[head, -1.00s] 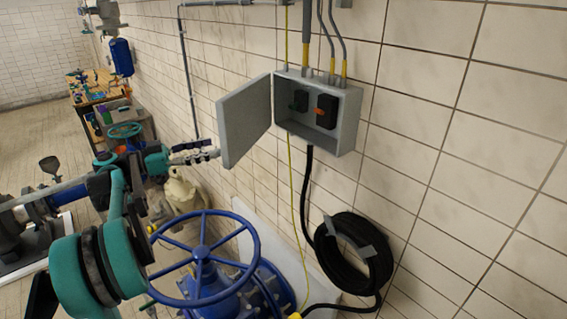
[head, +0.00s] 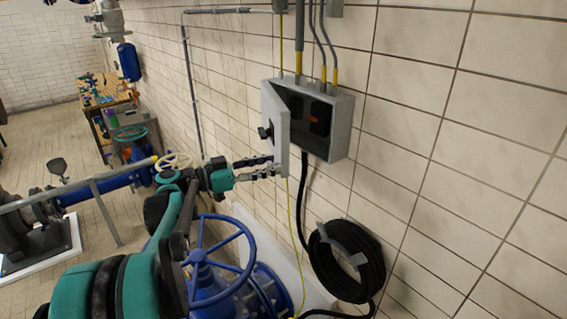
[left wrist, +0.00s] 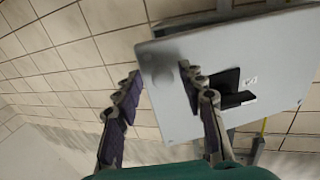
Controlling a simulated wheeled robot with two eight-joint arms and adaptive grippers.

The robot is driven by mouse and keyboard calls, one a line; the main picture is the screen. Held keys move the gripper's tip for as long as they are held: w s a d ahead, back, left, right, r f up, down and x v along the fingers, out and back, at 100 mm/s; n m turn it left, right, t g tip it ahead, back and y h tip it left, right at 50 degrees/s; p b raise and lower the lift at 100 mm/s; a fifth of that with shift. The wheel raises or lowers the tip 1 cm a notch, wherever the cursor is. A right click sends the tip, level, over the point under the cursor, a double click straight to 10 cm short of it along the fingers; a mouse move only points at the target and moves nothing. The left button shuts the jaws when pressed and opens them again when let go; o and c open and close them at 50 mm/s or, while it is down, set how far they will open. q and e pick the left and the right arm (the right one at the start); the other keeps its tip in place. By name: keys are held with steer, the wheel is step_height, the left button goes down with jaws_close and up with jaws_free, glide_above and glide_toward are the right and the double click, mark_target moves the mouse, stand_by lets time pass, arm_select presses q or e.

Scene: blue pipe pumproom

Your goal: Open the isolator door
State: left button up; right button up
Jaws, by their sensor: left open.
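The grey isolator door (head: 275,110) stands partly open on the left side of the grey isolator box (head: 341,128). Its outer face, with a black handle (head: 266,131), is turned left toward my arm. My left gripper (head: 277,168) is open, its fingertips at the lower part of the door; I cannot tell if they touch. In the left wrist view the door (left wrist: 272,52) and black handle (left wrist: 232,88) lie beyond the open fingers (left wrist: 160,72). The right finger overlaps the door beside the handle. Dark switches (head: 318,120) show inside the box. My right gripper is not visible.
Conduits (head: 300,45) run up from the box. A coiled black hose (head: 346,262) hangs on the tiled wall below it. A large blue handwheel valve (head: 215,265) stands below my left arm. A workbench (head: 105,105) is far left.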

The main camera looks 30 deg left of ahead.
arm_select(q)
steer(key=shift+s+d+x, duration=0.15)
steer(key=shift+x, duration=0.75)
steer(key=shift+s+d+x, duration=0.1)
steer(key=shift+d+x, duration=0.1)
steer(key=shift+x, duration=0.7)
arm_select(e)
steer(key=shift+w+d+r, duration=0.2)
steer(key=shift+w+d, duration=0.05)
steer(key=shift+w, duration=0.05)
arm_select(q)
steer(key=shift+a, duration=0.1)
